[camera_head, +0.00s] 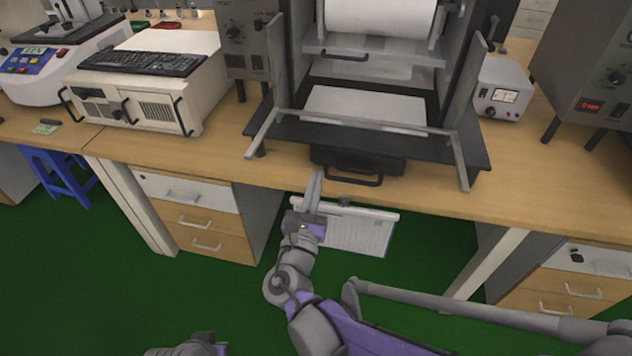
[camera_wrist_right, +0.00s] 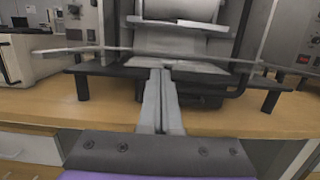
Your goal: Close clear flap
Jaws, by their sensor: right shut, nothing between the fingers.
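The clear flap is hard to make out. What I take for it is the thin framed piece with a pale grey crossbar (camera_head: 365,124) across the front of the black machine, its side bars reaching forward; it looks open. The crossbar also spans the right wrist view (camera_wrist_right: 215,60). My right gripper (camera_head: 317,172) is shut and empty, just in front of the table edge and below the flap frame. In the right wrist view its fingertips (camera_wrist_right: 160,72) point at the machine, close under the crossbar; contact cannot be told.
A black handle (camera_head: 352,180) juts out below the machine's platform. A white computer case (camera_head: 155,95) with a keyboard stands left, a small meter box (camera_head: 503,88) right. Drawers (camera_head: 190,216) flank the space under the table (camera_head: 215,160). A white panel (camera_head: 350,232) stands below.

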